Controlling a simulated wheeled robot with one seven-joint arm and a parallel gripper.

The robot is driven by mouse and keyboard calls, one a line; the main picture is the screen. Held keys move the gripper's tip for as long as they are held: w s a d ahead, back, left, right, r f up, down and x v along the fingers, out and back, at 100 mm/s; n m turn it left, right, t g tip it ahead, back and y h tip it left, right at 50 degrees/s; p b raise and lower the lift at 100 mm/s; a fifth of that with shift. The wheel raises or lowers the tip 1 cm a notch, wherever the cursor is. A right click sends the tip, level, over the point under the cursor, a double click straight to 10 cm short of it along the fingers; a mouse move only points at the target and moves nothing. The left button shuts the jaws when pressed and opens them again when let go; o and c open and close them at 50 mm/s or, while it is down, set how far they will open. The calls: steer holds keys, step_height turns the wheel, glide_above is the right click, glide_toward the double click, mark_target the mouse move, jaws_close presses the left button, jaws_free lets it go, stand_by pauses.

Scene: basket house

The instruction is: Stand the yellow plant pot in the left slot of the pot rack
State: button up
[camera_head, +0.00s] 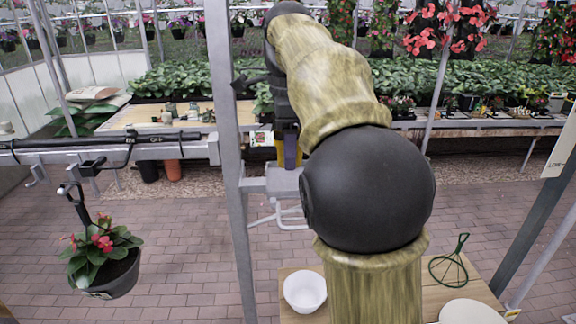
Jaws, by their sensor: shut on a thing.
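My gripper (289,135) hangs down beyond my arm, a little above the middle of the picture. It is shut on the yellow plant pot (280,147), which shows only as narrow yellow strips beside a dark bluish finger. My arm hides much of the gripper and the pot's right side. A pale grey flat piece (280,181) with thin white legs stands just below the pot in the picture. It may be the pot rack; its slots cannot be made out. I cannot tell whether the pot touches it.
A grey metal post (226,140) stands just left of my gripper. A wooden table (390,288) at bottom right holds a white bowl (305,291), a green wire piece (449,262) and a white plate (468,312). A flower pot (115,278) hangs at left. Brick floor is clear between.

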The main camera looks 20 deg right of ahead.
steer(key=shift+w+d+f, duration=0.1)
steer(key=shift+w+d, duration=0.05)
steer(key=shift+w, duration=0.05)
steer(key=shift+f, duration=0.1)
steer(key=shift+s+f, duration=0.2)
steer(key=shift+f, duration=1.55)
steer(key=shift+f, duration=0.15)
steer(key=o, duration=0.9)
steer(key=shift+c, duration=0.2)
